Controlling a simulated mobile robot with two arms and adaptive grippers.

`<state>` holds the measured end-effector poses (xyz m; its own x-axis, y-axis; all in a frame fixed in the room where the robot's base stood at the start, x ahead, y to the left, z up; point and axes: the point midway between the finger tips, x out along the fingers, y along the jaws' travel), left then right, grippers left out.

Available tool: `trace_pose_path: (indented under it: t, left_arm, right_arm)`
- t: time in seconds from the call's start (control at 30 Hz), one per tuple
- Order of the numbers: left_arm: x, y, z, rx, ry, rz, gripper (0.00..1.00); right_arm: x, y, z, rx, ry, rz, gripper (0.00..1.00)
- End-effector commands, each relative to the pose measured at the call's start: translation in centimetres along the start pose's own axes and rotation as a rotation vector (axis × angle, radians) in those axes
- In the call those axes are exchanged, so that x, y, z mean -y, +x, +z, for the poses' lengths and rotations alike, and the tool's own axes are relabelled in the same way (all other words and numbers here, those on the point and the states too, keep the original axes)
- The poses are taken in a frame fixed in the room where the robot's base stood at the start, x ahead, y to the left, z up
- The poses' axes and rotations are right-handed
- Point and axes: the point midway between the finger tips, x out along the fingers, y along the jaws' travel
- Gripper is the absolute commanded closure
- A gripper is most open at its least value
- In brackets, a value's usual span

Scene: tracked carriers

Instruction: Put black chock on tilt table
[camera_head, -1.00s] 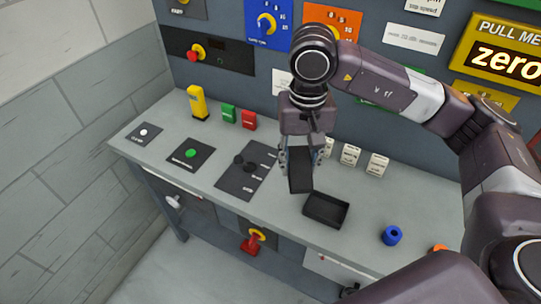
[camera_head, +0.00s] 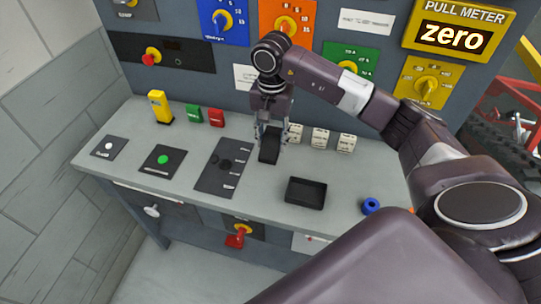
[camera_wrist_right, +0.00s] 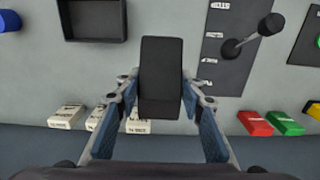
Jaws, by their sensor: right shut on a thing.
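The black chock (camera_head: 270,147) is a dark block held in my right gripper (camera_head: 271,132) above the grey bench top, behind and left of a shallow black tray. In the right wrist view the chock (camera_wrist_right: 161,75) stands between the two fingers of the right gripper (camera_wrist_right: 160,95), its long face towards the camera. The fingers close on its sides. I cannot tell how high it is above the bench. I cannot make out a tilt table in either view. My left gripper is not in view.
A black lever panel (camera_head: 213,180) lies left. White labelled blocks (camera_head: 320,137) stand behind. Yellow (camera_head: 160,107), green (camera_head: 193,114) and red (camera_head: 216,118) blocks stand at back left.

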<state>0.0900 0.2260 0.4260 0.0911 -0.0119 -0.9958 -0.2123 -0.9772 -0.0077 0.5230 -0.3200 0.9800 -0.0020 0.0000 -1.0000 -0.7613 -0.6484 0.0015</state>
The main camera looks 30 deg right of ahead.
Motion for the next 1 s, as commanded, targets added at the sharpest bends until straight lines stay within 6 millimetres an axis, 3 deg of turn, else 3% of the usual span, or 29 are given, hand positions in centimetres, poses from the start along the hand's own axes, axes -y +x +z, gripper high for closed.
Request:
trace_pose_path:
  t: [0.13, 0.37, 0.6, 1.0]
  left_arm:
    - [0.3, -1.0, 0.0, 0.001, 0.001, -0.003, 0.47]
    - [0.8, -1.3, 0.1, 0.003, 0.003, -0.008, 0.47]
    - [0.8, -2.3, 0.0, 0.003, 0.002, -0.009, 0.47]
    - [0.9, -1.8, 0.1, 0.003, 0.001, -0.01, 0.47]
  right_arm:
    - [0.0, 2.7, 0.1, 0.003, 0.0, 0.001, 1.0]
    - [0.1, 4.5, 0.0, 0.001, -0.001, -0.001, 1.0]
    - [0.1, 7.7, 0.1, 0.002, -0.001, -0.001, 1.0]
    - [0.1, 8.7, -0.1, -0.002, -0.002, -0.002, 1.0]
